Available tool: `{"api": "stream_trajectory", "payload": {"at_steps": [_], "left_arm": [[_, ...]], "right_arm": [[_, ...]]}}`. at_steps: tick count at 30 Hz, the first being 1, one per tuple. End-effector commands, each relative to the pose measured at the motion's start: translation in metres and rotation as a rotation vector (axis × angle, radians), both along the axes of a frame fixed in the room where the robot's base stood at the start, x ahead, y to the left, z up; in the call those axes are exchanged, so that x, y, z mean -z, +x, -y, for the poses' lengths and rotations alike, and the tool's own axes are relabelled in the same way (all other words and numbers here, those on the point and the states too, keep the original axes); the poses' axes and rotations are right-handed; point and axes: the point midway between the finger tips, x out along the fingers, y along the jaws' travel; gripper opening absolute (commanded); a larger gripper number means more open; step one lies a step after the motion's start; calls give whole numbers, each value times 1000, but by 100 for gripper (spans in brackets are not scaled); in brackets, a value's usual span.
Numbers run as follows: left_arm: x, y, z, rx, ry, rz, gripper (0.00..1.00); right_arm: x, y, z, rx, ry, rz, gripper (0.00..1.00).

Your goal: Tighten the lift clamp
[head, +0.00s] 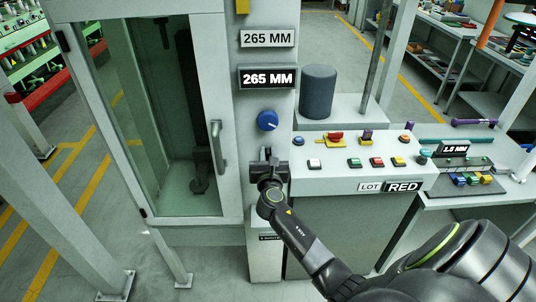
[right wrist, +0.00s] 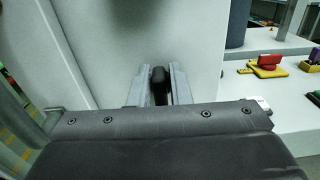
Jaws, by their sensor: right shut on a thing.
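My right gripper (head: 268,163) reaches up to the grey column just below a round blue knob (head: 267,121). In the right wrist view its two grey fingers stand on either side of a small black handle (right wrist: 159,82), and it is shut on that handle. The handle appears to be the lift clamp; in the head view the gripper mostly hides it. Above the knob, a white plate (head: 268,38) and a black display (head: 267,77) both read 265 MM. My left gripper is not in view.
A glass-doored cabinet with an upright handle (head: 217,147) stands to the left. To the right, a console (head: 330,180) carries several coloured buttons and a LOT RED label. A dark grey cylinder (head: 318,92) stands behind it. A side table with a 1.5 MM display (head: 454,149) is farther right.

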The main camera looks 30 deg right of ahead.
Motion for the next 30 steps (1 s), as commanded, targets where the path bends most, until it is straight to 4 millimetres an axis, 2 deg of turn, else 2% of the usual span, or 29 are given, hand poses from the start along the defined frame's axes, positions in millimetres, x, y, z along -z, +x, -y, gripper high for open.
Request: {"api": "stream_trajectory", "payload": {"at_steps": [17, 30], "left_arm": [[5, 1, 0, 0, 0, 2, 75], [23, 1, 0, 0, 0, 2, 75]], "right_arm": [[2, -1, 2, 0, 85, 50, 0], [7, -5, 7, 1, 387, 234, 0]]}}
